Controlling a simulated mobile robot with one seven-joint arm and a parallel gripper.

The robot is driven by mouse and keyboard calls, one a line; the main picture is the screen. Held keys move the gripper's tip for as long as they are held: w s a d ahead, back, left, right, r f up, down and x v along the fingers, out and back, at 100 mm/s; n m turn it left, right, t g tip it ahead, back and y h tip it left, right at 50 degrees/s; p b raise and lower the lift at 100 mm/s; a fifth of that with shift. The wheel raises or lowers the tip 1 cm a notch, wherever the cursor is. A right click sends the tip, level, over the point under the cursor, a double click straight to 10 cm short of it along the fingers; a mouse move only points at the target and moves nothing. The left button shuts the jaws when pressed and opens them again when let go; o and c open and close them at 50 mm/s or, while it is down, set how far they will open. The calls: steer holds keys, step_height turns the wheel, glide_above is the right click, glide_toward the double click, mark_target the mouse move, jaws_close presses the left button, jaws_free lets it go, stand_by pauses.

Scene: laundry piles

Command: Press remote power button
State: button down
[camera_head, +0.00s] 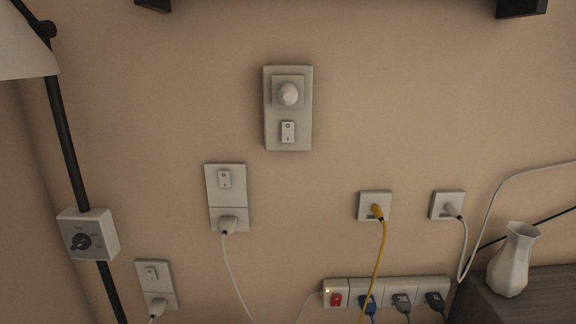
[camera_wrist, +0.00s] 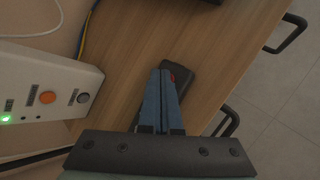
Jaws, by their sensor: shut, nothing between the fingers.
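A dark remote (camera_wrist: 181,84) lies on a light wooden top in the wrist view, just past my fingertips. A small red button (camera_wrist: 171,77) shows near its upper end, right beside the fingertips. My gripper (camera_wrist: 160,72) is shut and empty, its two blue fingers side by side over the left part of the remote. The fingers hide part of the remote. I cannot tell whether the tips touch it. Neither the remote nor my gripper shows in the head view.
A white box (camera_wrist: 38,75) with an orange knob and a green light stands left of my fingers, with cables behind it. Dark handles (camera_wrist: 287,34) stick out past the wooden edge. The head view shows wall switches, sockets, a lamp and a white vase (camera_head: 512,262).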

steer(key=shift+r, duration=0.1)
steer(key=shift+r+p, duration=0.55)
steer(key=shift+p, duration=0.4)
steer(key=shift+r, duration=0.1)
step_height(320, 180, up, 6)
steer(key=p, duration=0.7)
stand_by(0.6)
